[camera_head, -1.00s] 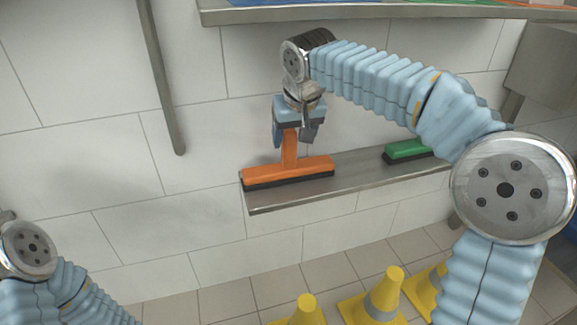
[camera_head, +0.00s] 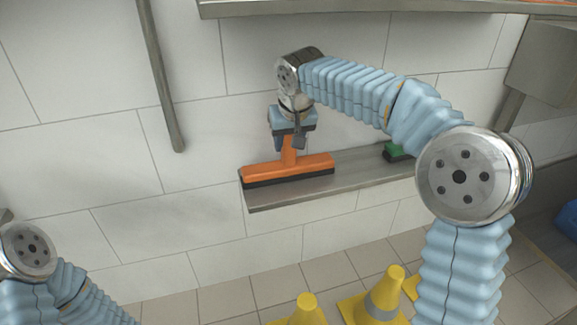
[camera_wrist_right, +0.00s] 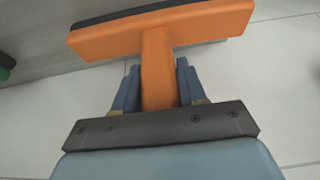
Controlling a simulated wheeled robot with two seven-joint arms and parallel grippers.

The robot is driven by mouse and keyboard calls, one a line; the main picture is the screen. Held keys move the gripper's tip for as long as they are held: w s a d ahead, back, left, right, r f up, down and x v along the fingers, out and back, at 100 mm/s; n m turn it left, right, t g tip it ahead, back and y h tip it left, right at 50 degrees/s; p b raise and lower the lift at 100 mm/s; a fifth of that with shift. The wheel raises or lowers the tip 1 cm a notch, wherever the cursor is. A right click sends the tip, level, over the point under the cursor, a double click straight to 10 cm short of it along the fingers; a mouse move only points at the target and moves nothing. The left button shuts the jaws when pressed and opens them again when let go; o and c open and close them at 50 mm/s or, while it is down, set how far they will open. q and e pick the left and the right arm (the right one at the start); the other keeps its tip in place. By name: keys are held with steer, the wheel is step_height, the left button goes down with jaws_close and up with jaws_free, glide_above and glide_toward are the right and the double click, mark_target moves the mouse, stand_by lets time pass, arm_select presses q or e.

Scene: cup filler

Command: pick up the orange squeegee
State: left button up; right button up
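The orange squeegee (camera_head: 288,168) lies at the left end of the metal wall shelf, its wide head along the shelf and its dark strip at the lower edge. Its handle rises towards my right gripper (camera_head: 289,142). In the right wrist view the orange handle (camera_wrist_right: 158,75) runs between the two blue fingers of my right gripper (camera_wrist_right: 158,88), which sit close against it on both sides. The handle's end is hidden by the gripper body. The head appears to rest on the shelf. My left gripper is out of view; only part of its arm shows at lower left.
The metal shelf (camera_head: 350,172) carries a green item (camera_head: 396,151) further right, partly hidden by my right arm. Another shelf (camera_head: 380,12) runs above. Yellow cones (camera_head: 385,295) stand on the tiled floor below. A vertical metal post (camera_head: 163,80) is at the left.

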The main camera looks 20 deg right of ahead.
jaws_close()
steer(key=shift+r, duration=0.5)
step_height(320, 180, up, 3)
steer(key=shift+r+p, duration=0.1)
steer(key=shift+p, duration=0.8)
steer(key=s+b, duration=0.1)
steer(key=s, duration=1.7)
steer(key=shift+f+b, duration=0.3)
steer(key=shift+b, duration=0.05)
